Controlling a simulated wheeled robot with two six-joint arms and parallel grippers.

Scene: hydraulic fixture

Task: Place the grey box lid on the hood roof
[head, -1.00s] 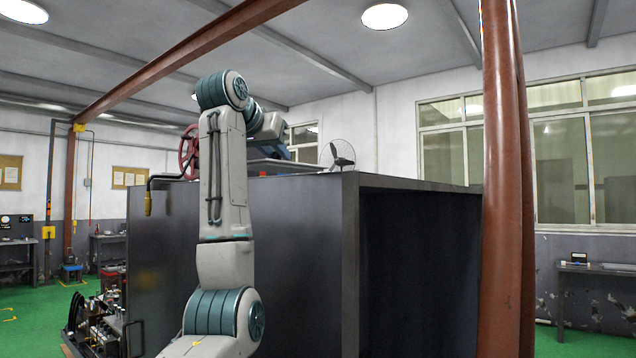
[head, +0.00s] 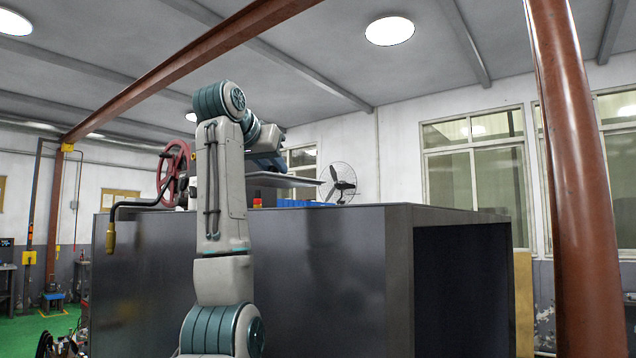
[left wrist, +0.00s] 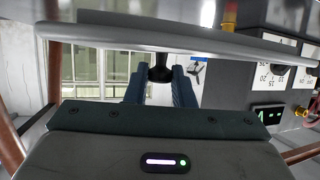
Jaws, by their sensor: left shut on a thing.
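The grey box lid (head: 290,181) is a flat, thin panel held above the top of the large dark hood. A gap shows between the lid and the hood roof (head: 450,214), which is seen nearly edge-on. My left gripper (head: 268,162) is above the lid and partly hidden by my arm. In the left wrist view, its two dark fingers (left wrist: 160,78) are shut on a black knob (left wrist: 160,72) on the lid, and the lid (left wrist: 180,39) spans the top of the picture. My right gripper is in neither view.
Blue items (head: 300,203) show at the hood's top edge below the lid. A red handwheel (head: 174,174) and a fan (head: 340,181) show behind. A rusty red post (head: 582,180) stands at right. A panel with dials (left wrist: 275,75) is in the left wrist view.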

